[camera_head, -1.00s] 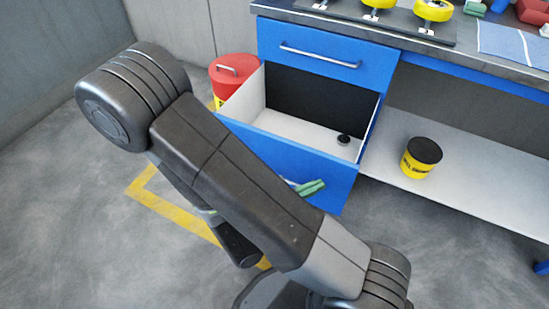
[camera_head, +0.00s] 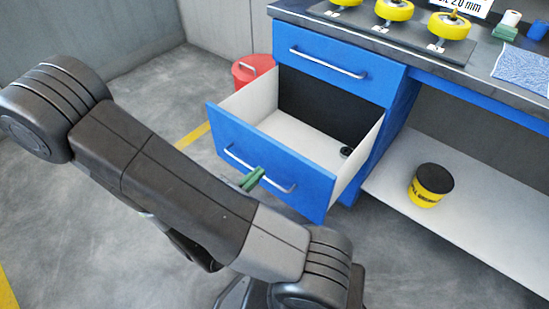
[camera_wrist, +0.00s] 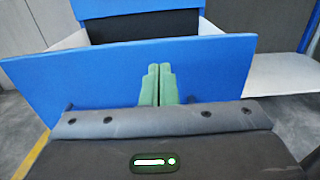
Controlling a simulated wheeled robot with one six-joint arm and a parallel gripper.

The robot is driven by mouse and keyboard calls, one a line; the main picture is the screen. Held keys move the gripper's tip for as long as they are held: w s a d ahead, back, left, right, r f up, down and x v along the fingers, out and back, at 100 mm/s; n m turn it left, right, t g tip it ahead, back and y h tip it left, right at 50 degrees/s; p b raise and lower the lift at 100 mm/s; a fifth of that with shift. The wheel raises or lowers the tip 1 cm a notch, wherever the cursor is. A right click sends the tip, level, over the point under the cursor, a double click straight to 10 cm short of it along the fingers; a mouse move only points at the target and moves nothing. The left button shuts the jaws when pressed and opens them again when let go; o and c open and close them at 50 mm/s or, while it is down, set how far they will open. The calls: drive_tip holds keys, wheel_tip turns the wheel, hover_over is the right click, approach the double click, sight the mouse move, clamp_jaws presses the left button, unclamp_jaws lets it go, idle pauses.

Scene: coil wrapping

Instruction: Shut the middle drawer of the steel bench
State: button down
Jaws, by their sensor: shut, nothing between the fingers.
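The open blue drawer (camera_head: 225,131), under a shut top drawer (camera_head: 352,86) of the steel bench, stands well out in the head view. Its bar handle (camera_head: 280,186) crosses its front. My gripper (camera_head: 252,180) has green fingers, shut together and empty, in front of the drawer face by the handle. In the wrist view the fingers (camera_wrist: 158,85) point at the blue drawer front (camera_wrist: 100,75); I cannot tell whether they touch it. The gripper body hides the lower part of the front there. A small black round item (camera_head: 346,151) lies in the drawer.
A yellow tub with a black lid (camera_head: 431,184) stands on the white lower shelf (camera_head: 475,215). A red can (camera_head: 247,70) stands left of the bench. Yellow wheel-like coils (camera_head: 394,10) sit on the bench top (camera_head: 290,8). Grey floor lies open in front.

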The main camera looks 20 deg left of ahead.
sight(282, 150)
drive_tip(key=shift+b+x, duration=0.45)
drive_tip(key=shift+x, duration=3.45)
drive_tip(key=shift+w, duration=0.1)
